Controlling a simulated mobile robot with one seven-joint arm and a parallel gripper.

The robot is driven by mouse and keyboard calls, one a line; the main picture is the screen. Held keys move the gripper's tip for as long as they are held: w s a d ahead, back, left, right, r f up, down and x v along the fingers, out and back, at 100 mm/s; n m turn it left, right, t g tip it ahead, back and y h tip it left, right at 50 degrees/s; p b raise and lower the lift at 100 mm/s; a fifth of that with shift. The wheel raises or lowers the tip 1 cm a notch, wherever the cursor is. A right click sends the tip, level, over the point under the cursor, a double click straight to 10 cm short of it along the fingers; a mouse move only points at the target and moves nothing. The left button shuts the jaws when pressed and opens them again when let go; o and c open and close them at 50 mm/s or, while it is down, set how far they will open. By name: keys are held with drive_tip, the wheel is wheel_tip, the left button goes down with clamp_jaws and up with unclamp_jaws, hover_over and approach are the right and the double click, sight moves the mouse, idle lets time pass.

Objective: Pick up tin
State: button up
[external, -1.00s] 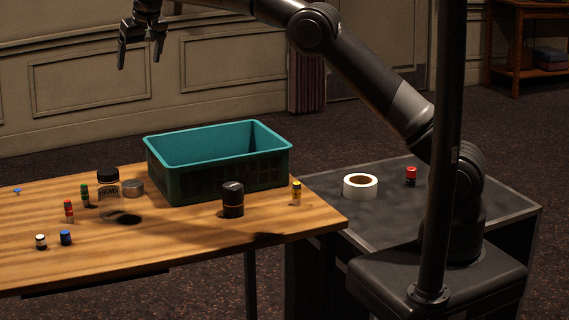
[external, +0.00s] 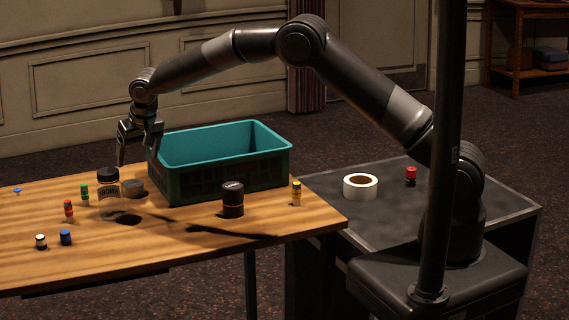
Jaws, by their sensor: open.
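The tin (external: 133,188) is a small, low, round grey metal can on the wooden table. It stands just left of the teal crate and right of a clear jar with a black lid. My gripper (external: 137,160) points down above the tin, open and empty, with its two fingers apart. The right finger hangs by the crate's left corner, and the left finger hangs above and behind the jar. A gap shows between the fingertips and the tin, though its exact height is hard to tell.
The teal crate (external: 222,176) stands right beside the tin. The clear jar (external: 108,190) stands close on its left. Several small bottles stand further left. A black canister (external: 232,199) and a yellow-topped bottle (external: 296,193) stand right. The table's front middle is clear.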

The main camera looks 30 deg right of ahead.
sight(132, 184)
drive_tip(key=x, duration=0.6)
drive_tip(key=shift+s, duration=0.1)
drive_tip(key=w+f, duration=0.2)
drive_tip(key=f, duration=0.1)
drive_tip(key=shift+w+a+f, duration=0.1)
drive_tip(key=shift+w+a, duration=0.05)
drive_tip(key=shift+w, duration=0.15)
drive_tip(key=shift+x, duration=0.75)
drive_tip(key=c, duration=1.1)
